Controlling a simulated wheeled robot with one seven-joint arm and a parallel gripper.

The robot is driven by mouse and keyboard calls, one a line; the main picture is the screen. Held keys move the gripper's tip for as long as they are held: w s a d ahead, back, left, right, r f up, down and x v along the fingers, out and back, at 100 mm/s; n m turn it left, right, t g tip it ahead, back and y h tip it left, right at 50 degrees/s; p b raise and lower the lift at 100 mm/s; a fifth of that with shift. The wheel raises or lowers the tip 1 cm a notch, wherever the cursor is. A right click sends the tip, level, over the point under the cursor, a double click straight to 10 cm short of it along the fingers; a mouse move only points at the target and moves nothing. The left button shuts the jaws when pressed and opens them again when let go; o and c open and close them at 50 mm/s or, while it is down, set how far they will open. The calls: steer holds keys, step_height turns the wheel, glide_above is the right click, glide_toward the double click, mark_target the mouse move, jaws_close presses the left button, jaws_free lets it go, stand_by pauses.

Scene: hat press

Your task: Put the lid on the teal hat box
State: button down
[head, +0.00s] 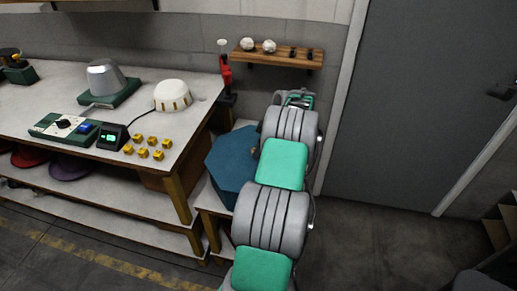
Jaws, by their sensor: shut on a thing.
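A dark teal octagonal shape (228,165) stands on a low stand to the right of the workbench in the head view. My arm covers its right side. A small brown spot shows at its right edge against my arm; I cannot tell if it is a lid knob. I cannot tell whether the teal surface is the lid, the open box or both together. My grey and green arm rises from the bottom of the picture and bends over at the top. My gripper is hidden behind my arm, so its fingers and what they hold do not show.
A wooden wall shelf (278,56) hangs behind. A grey door (420,100) and clear floor (370,220) are right.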

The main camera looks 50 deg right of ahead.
steer(key=c, duration=1)
jaws_free()
steer(key=v, duration=0.8)
steer(key=w+a+r+m, duration=0.1)
steer(key=w+a+r, duration=0.25)
steer(key=a, duration=0.55)
steer(key=w+a+r, duration=0.3)
steer(key=w+a, duration=0.1)
steer(key=a, duration=0.5)
steer(key=w+a+r+m, duration=0.1)
steer(key=w+a+r, duration=0.25)
steer(key=a, duration=0.65)
steer(key=s+a+r+m+h, duration=0.1)
steer(key=s+a, duration=0.1)
steer(key=a, duration=0.5)
steer(key=s+a, duration=0.3)
steer(key=a, duration=0.3)
steer(key=s+a+f+m, duration=0.1)
steer(key=s+a+f, duration=0.2)
steer(key=s+a, duration=0.5)
steer(key=shift+s+a+m+g+h+p, duration=0.2)
steer(key=shift+s+m+g+h+p, duration=0.15)
steer(key=shift+s, duration=0.65)
